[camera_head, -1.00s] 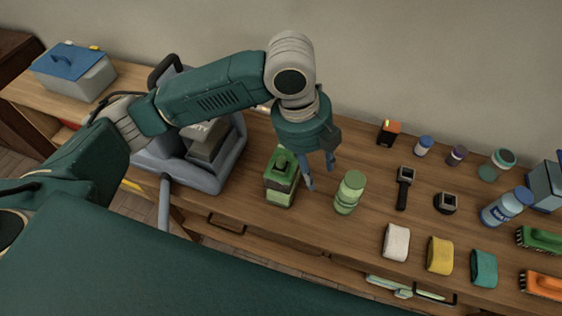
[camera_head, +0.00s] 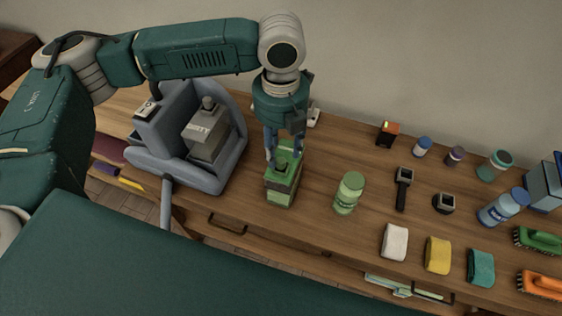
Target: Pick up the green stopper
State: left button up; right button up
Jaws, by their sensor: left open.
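A green square bottle (camera_head: 282,189) stands on the wooden bench top, left of a lighter green round jar (camera_head: 349,193). My left gripper (camera_head: 284,155) points down at the top of the green bottle, with its fingers open. The green stopper is on the bottle's top or between my fingers; the fingers and gripper body partly hide it, and I cannot tell its exact outline. A dark round patch shows on the bottle's top. My right gripper is not in view.
A grey moulded machine (camera_head: 190,140) stands close to the left of the bottle. To the right are a black-handled tool (camera_head: 403,188), rolled cloths (camera_head: 395,241), small bottles (camera_head: 422,146) and brushes (camera_head: 540,240). The wall is behind.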

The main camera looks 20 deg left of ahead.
aim_at(281, 160)
pick_arm(q)
jog(key=shift+f+p, duration=0.35)
jog(key=shift+f, duration=1.65)
jog(key=c, duration=1)
jog(key=shift+o, duration=0.2)
jog(key=shift+r, duration=0.1)
